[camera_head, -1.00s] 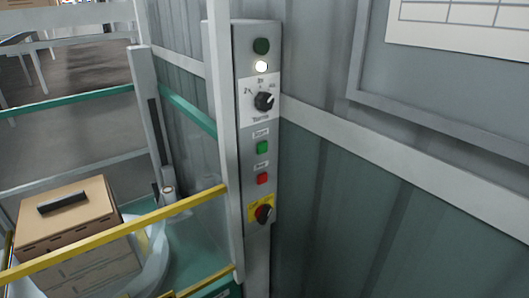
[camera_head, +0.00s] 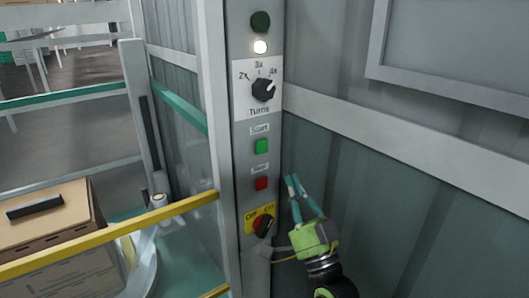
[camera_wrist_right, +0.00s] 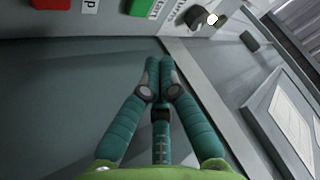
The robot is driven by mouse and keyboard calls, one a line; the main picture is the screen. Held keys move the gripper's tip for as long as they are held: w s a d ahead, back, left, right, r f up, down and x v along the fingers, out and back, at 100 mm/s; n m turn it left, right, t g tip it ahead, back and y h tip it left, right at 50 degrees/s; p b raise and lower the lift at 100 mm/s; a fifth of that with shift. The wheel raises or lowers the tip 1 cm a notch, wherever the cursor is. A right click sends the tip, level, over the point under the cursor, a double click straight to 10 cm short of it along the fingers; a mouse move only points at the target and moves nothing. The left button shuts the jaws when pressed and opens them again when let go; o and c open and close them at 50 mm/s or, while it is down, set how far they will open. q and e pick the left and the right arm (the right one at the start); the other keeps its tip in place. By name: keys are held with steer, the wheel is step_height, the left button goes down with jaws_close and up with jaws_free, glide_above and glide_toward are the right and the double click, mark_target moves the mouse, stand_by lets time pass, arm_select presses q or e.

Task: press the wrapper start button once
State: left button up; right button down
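The green start button (camera_head: 261,146), under a "Start" label, sits on the grey control panel (camera_head: 241,180). The start button also shows at the top edge of the right wrist view (camera_wrist_right: 140,7). My right gripper (camera_head: 292,179) is to the right of the panel and lower than the start button, apart from it. Its teal fingers come together at the tips in the right wrist view (camera_wrist_right: 159,66), with nothing between them. My left gripper is in neither view.
A red button (camera_head: 261,183) is just below the start button. A turns knob (camera_head: 263,89), a lit white lamp (camera_head: 260,47) and a dark green lamp (camera_head: 260,21) are above. A yellow rail (camera_head: 120,235) crosses before a carton (camera_head: 60,215).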

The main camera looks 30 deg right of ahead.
mark_target(262, 146)
steer(key=shift+m+t, duration=0.3)
steer(key=shift+t, duration=0.4)
steer(key=s+r, duration=0.2)
steer(key=r, duration=0.1)
steer(key=shift+d+r, duration=0.1)
steer(key=shift+r, duration=0.2)
steer(key=shift+w, duration=0.1)
steer(key=shift+w+a+b, duration=0.2)
steer(key=shift+w+b, duration=0.15)
steer(key=shift+w, duration=1.8)
steer(key=shift+w+a+b, duration=0.2)
steer(key=shift+w+b, duration=0.15)
steer(key=shift+w, duration=1.8)
steer(key=shift+w, duration=0.15)
steer(key=shift+w, duration=0.3)
